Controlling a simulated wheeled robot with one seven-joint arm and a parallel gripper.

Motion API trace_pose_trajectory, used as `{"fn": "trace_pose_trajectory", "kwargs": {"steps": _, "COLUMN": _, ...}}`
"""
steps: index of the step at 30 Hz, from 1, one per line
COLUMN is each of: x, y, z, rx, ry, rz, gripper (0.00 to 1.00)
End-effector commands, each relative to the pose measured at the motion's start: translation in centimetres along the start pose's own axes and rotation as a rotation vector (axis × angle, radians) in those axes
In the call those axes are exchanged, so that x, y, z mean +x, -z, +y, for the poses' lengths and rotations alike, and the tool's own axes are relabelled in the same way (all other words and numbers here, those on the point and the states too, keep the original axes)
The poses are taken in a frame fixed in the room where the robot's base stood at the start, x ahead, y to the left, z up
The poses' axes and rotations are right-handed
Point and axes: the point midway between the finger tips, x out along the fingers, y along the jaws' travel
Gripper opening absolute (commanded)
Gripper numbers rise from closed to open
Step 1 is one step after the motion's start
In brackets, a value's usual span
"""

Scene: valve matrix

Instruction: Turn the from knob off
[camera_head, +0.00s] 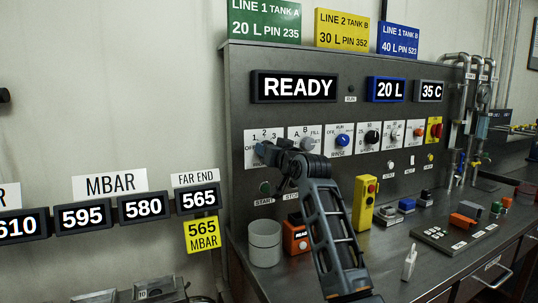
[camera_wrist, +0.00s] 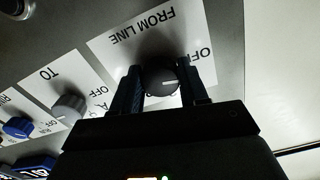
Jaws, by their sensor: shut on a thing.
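The from knob (camera_wrist: 162,82) is black with a white mark and sits on a white plate (camera_wrist: 128,40) reading FROM LINE, upside down in the wrist view. Its mark appears to point to the right in that view. The word OFF on the plate shows right of the knob, partly behind a finger. My gripper (camera_wrist: 164,88) has one finger on each side of the knob and is shut on it. In the head view my gripper (camera_head: 264,151) is at the leftmost plate (camera_head: 264,134), marked 1 2 3 and OFF, and hides the knob there.
The grey TO knob (camera_wrist: 68,107) is beside it in the wrist view. More knobs, such as the blue RINSE knob (camera_head: 343,140), continue right along the panel. Below stand a grey cup (camera_head: 264,243), an orange box (camera_head: 296,236) and a yellow control box (camera_head: 365,203). The display (camera_head: 294,87) reads READY.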

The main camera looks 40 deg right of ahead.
Motion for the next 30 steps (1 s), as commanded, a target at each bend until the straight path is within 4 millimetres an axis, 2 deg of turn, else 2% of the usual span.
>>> {"fn": "trace_pose_trajectory", "kwargs": {"steps": 12, "x": 0.02, "y": -0.4, "z": 0.06, "rx": -0.199, "ry": 0.001, "rz": -0.007, "gripper": 0.13}}
{"fn": "trace_pose_trajectory", "kwargs": {"steps": 29, "x": 0.02, "y": -0.4, "z": 0.12, "rx": -0.23, "ry": 0.0, "rz": -0.008, "gripper": 0.13}}
{"fn": "trace_pose_trajectory", "kwargs": {"steps": 30, "x": 0.02, "y": -0.4, "z": 0.12, "rx": -0.23, "ry": 0.0, "rz": -0.008, "gripper": 0.45}}
